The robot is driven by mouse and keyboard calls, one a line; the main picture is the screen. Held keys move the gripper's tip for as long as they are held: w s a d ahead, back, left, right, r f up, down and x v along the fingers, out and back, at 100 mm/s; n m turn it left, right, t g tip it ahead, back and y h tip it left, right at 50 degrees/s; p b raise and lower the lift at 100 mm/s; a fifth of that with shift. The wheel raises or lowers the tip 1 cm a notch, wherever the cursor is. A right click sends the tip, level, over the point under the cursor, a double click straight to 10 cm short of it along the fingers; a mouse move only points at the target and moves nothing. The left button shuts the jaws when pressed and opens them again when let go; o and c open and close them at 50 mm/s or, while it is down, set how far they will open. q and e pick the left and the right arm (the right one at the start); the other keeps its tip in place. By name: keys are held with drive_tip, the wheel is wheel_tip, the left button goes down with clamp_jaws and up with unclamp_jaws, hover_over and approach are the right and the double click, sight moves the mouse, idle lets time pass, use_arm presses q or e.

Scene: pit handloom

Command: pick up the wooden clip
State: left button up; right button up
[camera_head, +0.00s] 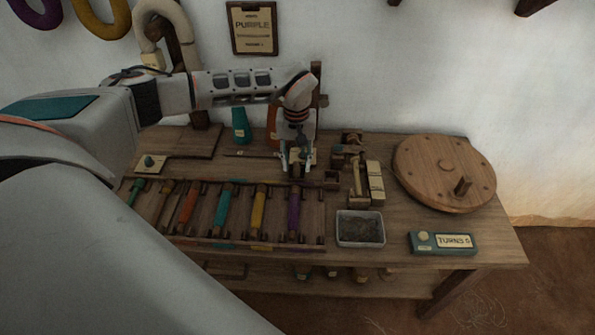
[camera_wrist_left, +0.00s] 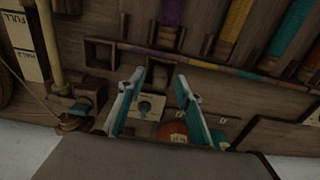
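My left gripper (camera_head: 298,166) is over the back of the wooden table, just behind the purple bobbin's end of the rack. In the left wrist view the same gripper (camera_wrist_left: 160,80) has its two teal-and-white fingers spread apart, with nothing held between them. A small square wooden compartment lies in the gap between the fingertips. A cream card with a dark round spot (camera_wrist_left: 150,106) shows farther down between the fingers. I cannot make out the wooden clip for certain in either view; it may be hidden by the gripper or too dark to tell. My right gripper is not in view.
The bobbin rack (camera_head: 205,243) holds several coloured bobbins. A grey tray (camera_head: 361,240) of dark bits, a teal turns counter (camera_head: 443,243) and a round wooden wheel (camera_head: 425,165) stand to the right. A wooden winder (camera_head: 357,180) stands close right of the gripper. A teal cone (camera_head: 241,126) stands behind left.

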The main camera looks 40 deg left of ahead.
sight(297, 163)
use_arm(q)
drive_tip(key=shift+f, duration=0.85)
drive_tip(key=c, duration=0.9)
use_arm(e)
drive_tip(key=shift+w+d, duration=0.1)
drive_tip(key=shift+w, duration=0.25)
use_arm(q)
drive_tip(key=shift+r, duration=0.1)
drive_tip(key=shift+w+r, duration=0.1)
drive_tip(key=shift+r, duration=0.45)
drive_tip(key=shift+r+p, duration=1.65)
drive_tip(key=shift+r, duration=7.75)
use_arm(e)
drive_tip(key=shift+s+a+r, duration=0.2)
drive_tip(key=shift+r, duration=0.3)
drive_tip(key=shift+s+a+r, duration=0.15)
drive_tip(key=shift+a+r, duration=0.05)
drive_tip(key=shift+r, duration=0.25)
